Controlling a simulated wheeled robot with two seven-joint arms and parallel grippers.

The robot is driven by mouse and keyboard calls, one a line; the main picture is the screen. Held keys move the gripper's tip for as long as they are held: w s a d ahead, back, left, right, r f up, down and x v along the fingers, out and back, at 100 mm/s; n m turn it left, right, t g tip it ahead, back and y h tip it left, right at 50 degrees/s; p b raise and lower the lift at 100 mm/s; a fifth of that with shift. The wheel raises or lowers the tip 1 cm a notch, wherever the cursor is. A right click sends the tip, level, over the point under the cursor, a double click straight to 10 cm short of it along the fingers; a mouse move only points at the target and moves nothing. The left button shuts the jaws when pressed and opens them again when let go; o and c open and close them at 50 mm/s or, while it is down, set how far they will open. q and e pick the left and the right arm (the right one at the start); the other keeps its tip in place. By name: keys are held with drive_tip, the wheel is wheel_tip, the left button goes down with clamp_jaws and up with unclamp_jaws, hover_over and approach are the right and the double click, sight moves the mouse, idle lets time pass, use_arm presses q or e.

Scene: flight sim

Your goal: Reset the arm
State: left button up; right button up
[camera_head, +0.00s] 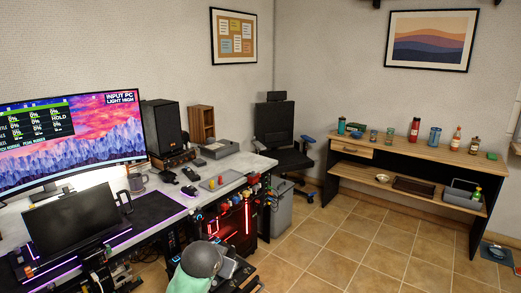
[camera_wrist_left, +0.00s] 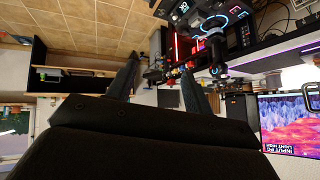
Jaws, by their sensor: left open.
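In the left wrist view, which looks upside down, the two dark fingers of my left gripper (camera_wrist_left: 160,66) stand well apart. Nothing is held between them. Beyond the fingers are the tiled floor, part of the desk with red lights, and the shelf table. I cannot make out either gripper in the head view. My right gripper shows in neither view.
A desk (camera_head: 235,163) with a curved monitor (camera_head: 75,135), a small dark screen (camera_head: 75,222) and a speaker (camera_head: 161,126) fills the left. An office chair (camera_head: 277,125) and a wooden shelf table (camera_head: 385,150) stand behind. Tiled floor (camera_head: 350,240) is open at right.

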use_arm(q)
drive_tip(key=s+a+f+n+g, duration=0.1)
drive_tip(key=s+f+g, duration=0.1)
drive_tip(key=s+f, duration=0.5)
drive_tip(key=s+f+g, duration=0.2)
drive_tip(key=s+f, duration=0.6)
drive_tip(key=s, duration=1.1)
drive_tip(key=s+a+f+n+g+p, duration=0.1)
drive_tip(key=s+f+g, duration=0.1)
drive_tip(key=s+f, duration=0.6)
drive_tip(key=s, duration=0.6)
drive_tip(key=shift+a+n, duration=0.3)
drive_tip(key=shift+a, duration=0.05)
drive_tip(key=shift+s, duration=0.1)
